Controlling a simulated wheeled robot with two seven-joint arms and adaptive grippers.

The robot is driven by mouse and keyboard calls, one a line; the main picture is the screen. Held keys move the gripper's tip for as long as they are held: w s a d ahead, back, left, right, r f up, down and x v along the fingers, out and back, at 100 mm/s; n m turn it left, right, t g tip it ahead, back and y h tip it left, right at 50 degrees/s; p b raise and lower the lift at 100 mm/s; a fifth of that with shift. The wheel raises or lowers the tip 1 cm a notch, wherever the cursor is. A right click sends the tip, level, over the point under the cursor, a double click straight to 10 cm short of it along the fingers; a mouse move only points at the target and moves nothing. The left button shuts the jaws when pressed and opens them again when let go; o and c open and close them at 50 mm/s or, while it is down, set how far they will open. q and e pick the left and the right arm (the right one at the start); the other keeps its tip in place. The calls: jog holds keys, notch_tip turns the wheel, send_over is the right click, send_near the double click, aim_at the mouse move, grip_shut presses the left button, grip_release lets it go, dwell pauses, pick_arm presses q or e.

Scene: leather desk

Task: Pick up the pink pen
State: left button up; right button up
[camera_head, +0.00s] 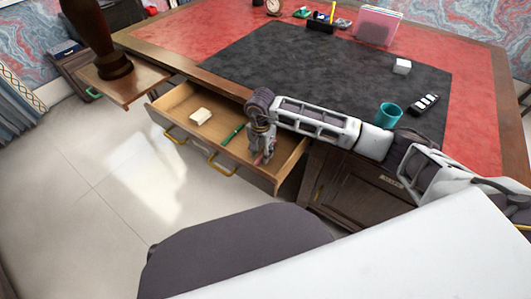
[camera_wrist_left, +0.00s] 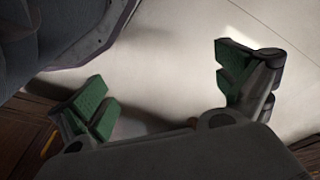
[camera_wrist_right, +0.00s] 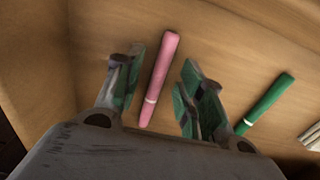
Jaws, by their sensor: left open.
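The pink pen (camera_wrist_right: 160,78) lies on the floor of the open drawer (camera_head: 181,101), between the fingers of my right gripper (camera_wrist_right: 158,92). Those fingers are apart, with a gap on each side of the pen. In the head view my right gripper (camera_head: 262,155) reaches down into the right end of the drawer and mostly hides the pen. My left gripper (camera_wrist_left: 165,88) is open and empty above the pale floor. It does not show in the head view.
A green pen (camera_head: 232,134) lies in the drawer beside my right gripper, and it also shows in the right wrist view (camera_wrist_right: 265,103). A cream block (camera_head: 201,116) lies further left.

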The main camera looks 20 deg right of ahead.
jog(key=shift+f, duration=0.3)
jog(key=shift+c, duration=0.4)
jog(key=c, duration=0.8)
